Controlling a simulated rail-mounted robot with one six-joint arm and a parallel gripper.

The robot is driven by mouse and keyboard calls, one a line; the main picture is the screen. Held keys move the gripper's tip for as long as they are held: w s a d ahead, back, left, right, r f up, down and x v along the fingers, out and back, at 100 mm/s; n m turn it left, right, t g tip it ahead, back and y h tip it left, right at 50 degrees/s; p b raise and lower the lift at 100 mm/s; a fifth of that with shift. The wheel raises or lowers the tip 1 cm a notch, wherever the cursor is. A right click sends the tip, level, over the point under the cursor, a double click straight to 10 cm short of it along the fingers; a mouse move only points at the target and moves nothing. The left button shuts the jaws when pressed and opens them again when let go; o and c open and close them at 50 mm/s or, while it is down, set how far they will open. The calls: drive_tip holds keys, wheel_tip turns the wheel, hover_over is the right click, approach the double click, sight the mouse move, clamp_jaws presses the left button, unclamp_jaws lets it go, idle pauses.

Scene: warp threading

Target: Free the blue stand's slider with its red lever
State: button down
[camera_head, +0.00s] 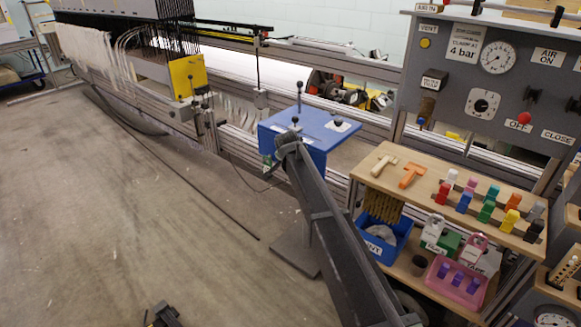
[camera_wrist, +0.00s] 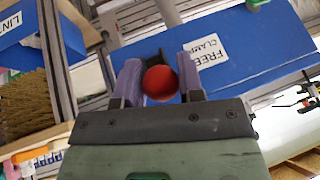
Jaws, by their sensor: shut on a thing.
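The blue stand (camera_head: 330,127) is in the middle of the head view, with thin black posts on its flat top. My arm reaches its near left edge, and my gripper is mostly hidden there. In the wrist view, the blue panel of the stand (camera_wrist: 285,50) carries a white label that seems to read FREE CLAMP. The red lever's round knob (camera_wrist: 160,83) sits between the two fingers of my gripper (camera_wrist: 158,68), which is shut on it. I cannot make out the slider or the lever's shaft clearly.
A loom with a yellow block (camera_head: 187,77) runs along the back left. At right are a wooden shelf (camera_head: 415,195) with coloured pieces, a blue bin (camera_head: 388,242) and a grey control panel (camera_head: 455,80). The floor at left is largely clear.

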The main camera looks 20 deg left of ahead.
drive_tip(key=shift+w, duration=0.1)
drive_tip(key=c, duration=0.8)
unclamp_jaws()
drive_tip(key=shift+o, duration=0.2)
drive_tip(key=shift+r, duration=0.1)
drive_tip(key=p+v, duration=0.9)
drive_tip(key=v, duration=0.1)
drive_tip(key=shift+s+r, duration=0.2)
drive_tip(key=shift+s, duration=0.1)
drive_tip(key=shift+d, duration=0.1)
